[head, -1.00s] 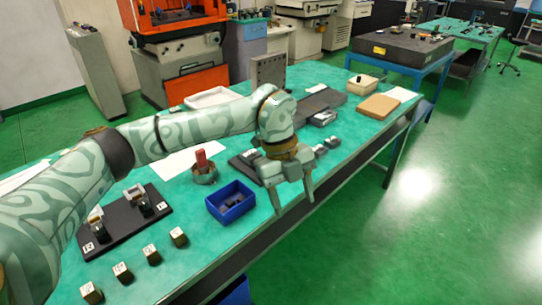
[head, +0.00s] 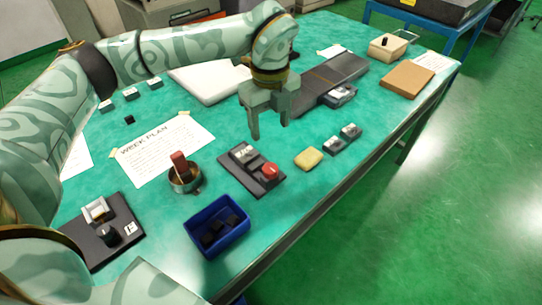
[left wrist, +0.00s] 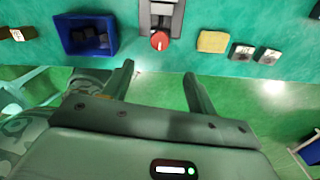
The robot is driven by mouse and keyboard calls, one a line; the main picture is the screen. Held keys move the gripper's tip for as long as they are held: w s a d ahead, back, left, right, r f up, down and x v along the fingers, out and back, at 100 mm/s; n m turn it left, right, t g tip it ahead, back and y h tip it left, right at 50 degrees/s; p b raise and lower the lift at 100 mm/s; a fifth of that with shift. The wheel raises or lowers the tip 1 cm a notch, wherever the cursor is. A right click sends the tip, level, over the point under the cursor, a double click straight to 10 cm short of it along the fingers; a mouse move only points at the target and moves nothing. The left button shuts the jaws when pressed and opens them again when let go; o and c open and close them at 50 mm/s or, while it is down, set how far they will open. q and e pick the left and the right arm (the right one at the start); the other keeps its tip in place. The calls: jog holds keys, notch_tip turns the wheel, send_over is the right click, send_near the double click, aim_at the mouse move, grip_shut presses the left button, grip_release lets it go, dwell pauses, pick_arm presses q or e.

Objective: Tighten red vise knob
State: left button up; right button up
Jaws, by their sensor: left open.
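The red vise knob (head: 270,170) sits at the front right end of a small grey vise on a dark base plate (head: 238,165). The knob also shows in the left wrist view (left wrist: 159,41), just beyond the gap between my fingertips. My left gripper (head: 270,130) is open and empty, fingers pointing down. In the head view it appears above and behind the knob, apart from it. Its two fingers show spread in the left wrist view (left wrist: 158,72). My right gripper is not in view.
A blue bin (head: 217,226) with dark pieces stands left of the vise. A pot with a red-handled tool (head: 184,176) is behind the bin. A yellow block (head: 308,158) and small grey blocks (head: 342,138) lie to the right. A second dark fixture plate (head: 103,235) lies far left.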

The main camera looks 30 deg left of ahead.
pick_arm(q)
jog(key=b, duration=0.1)
send_near(270, 168)
notch_tip(270, 168, down, 8)
jog(key=shift+b, duration=1.15)
jog(key=shift+f, duration=0.4)
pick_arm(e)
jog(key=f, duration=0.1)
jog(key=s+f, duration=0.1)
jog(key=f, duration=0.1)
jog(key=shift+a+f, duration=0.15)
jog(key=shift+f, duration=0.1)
pick_arm(q)
jog(key=shift+c, duration=0.4)
jog(key=c, duration=0.9)
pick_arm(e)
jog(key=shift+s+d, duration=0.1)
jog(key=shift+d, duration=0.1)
